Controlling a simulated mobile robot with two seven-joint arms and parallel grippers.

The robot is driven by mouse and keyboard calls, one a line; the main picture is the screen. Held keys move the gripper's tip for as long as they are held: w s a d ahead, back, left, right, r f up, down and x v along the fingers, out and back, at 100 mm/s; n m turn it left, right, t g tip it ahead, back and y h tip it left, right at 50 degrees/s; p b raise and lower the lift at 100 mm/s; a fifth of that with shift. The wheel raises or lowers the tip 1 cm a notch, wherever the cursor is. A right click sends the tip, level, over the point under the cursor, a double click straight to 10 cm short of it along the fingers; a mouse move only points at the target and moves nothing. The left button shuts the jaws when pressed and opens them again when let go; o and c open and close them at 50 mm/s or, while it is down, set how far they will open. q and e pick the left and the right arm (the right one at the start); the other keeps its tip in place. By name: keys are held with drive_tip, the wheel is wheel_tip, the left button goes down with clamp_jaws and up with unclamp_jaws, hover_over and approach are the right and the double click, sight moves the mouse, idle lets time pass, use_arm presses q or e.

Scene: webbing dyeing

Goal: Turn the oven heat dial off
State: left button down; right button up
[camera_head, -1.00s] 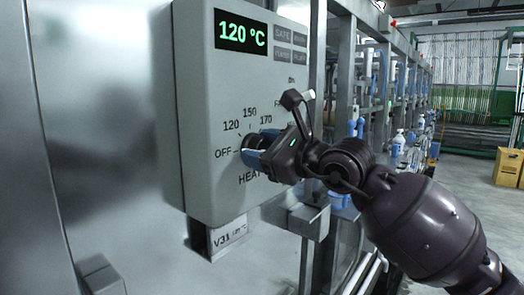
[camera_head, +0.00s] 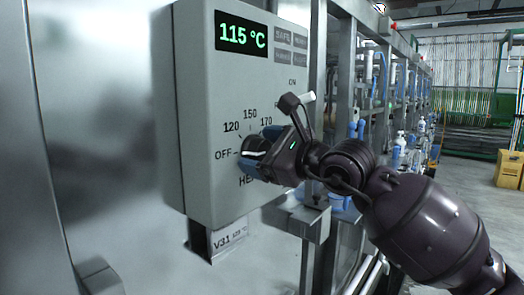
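The grey control box carries a dark heat dial (camera_head: 256,144) with OFF, 120, 150 and 170 printed around it. A pale line on the dial points left, about towards OFF. The green display (camera_head: 241,36) above reads 115 °C. My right gripper (camera_head: 259,150) comes in from the right with its blue-tipped fingers on either side of the dial, closed around it. The gripper hides the right part of the dial and some of the lettering. My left gripper is not in view.
The control box (camera_head: 205,190) stands out from a shiny metal wall (camera_head: 105,120) on the left. A labelled tag (camera_head: 229,238) hangs under it. Metal posts and machinery line the right side. A cardboard box (camera_head: 508,168) stands on the floor far right.

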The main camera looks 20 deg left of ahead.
drive_tip(key=v, duration=1)
drive_tip(key=shift+d, duration=0.4)
drive_tip(key=shift+s, duration=0.15)
